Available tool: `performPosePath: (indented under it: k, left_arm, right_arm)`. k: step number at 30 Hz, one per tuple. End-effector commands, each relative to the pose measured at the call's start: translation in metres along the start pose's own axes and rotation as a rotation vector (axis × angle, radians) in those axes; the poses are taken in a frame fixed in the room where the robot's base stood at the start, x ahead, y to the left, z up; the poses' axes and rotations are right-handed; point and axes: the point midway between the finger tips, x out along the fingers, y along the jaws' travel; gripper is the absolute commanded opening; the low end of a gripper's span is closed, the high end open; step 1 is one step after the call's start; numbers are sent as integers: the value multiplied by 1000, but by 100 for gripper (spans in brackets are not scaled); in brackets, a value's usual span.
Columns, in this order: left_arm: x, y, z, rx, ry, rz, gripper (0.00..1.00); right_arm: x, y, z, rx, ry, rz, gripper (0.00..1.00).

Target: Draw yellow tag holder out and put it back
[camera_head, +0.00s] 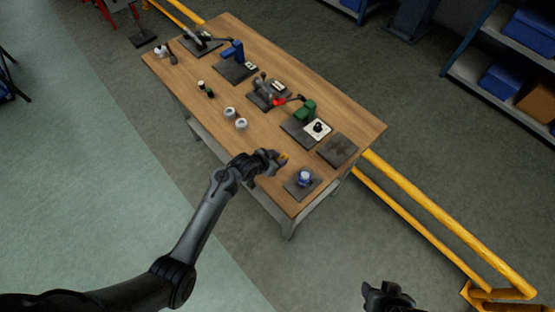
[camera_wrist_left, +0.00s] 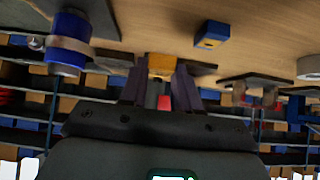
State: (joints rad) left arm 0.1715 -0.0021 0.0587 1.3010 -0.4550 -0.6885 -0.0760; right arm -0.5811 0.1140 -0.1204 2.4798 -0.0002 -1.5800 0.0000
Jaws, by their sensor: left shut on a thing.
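The yellow tag holder (camera_wrist_left: 162,65) is between the fingers of my left gripper (camera_wrist_left: 160,88) in the left wrist view. My left gripper is shut on it. In the head view my left gripper (camera_head: 279,161) is at the near edge of the wooden table, with a bit of yellow (camera_head: 284,157) at its tips. I cannot tell whether the holder touches anything beneath it. My right gripper (camera_head: 388,297) is at the bottom of the head view, away from the table, and its jaws are unclear.
A blue-and-white part (camera_head: 304,178) stands on a dark plate right of my left gripper. A blue-and-yellow block (camera_wrist_left: 212,35) is near the holder in the wrist view. Two pale round parts (camera_head: 241,124), a green block (camera_head: 306,111) and other plates occupy the table (camera_head: 195,131).

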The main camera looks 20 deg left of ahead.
Motion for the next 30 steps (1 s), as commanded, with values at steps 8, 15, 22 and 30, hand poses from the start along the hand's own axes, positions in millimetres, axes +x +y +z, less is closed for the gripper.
performPosePath:
  k: [8,15,22,30]
  left_arm:
    - [-1,0,0,2,-1,-1,14]
    - [11,0,12,1,-1,0,14]
    - [22,0,23,1,0,0,14]
    - [31,0,32,1,0,-1,14]
  right_arm:
    - [-6,2,-2,-9,0,7,48]
    - [6,2,2,-10,1,9,48]
    - [16,2,5,-7,0,6,48]
    - [24,0,7,-1,1,2,48]
